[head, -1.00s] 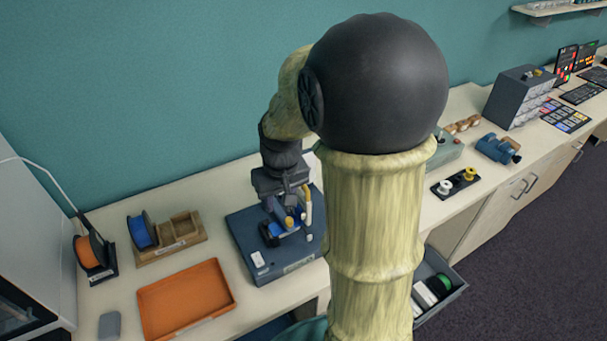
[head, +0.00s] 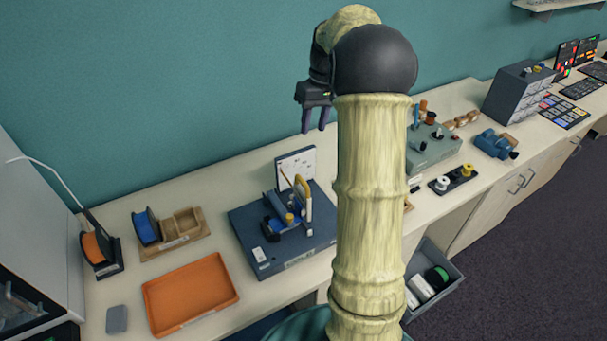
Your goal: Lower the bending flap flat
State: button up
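The bending device is a dark blue-grey base (head: 262,242) on the counter, left of my arm in the head view. The flap's exact angle is too small to tell. My gripper (head: 315,129) is raised well above and behind the device, fingers pointing down, apart and empty. It touches nothing.
A white card (head: 296,167) stands behind the device. An orange tray (head: 189,318) and a wooden holder (head: 176,244) with a blue spool lie left.

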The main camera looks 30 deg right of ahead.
aim_at(303, 180)
jog(key=shift+f, duration=0.1)
jog(key=a+f+p, duration=0.1)
jog(key=f, duration=0.4)
jog(key=a+f+p, duration=0.1)
jog(key=f+p, duration=0.1)
jog(key=f, duration=0.4)
jog(key=a+f+p, duration=0.1)
jog(key=f+p, duration=0.1)
jog(key=f, duration=0.4)
grip_shut()
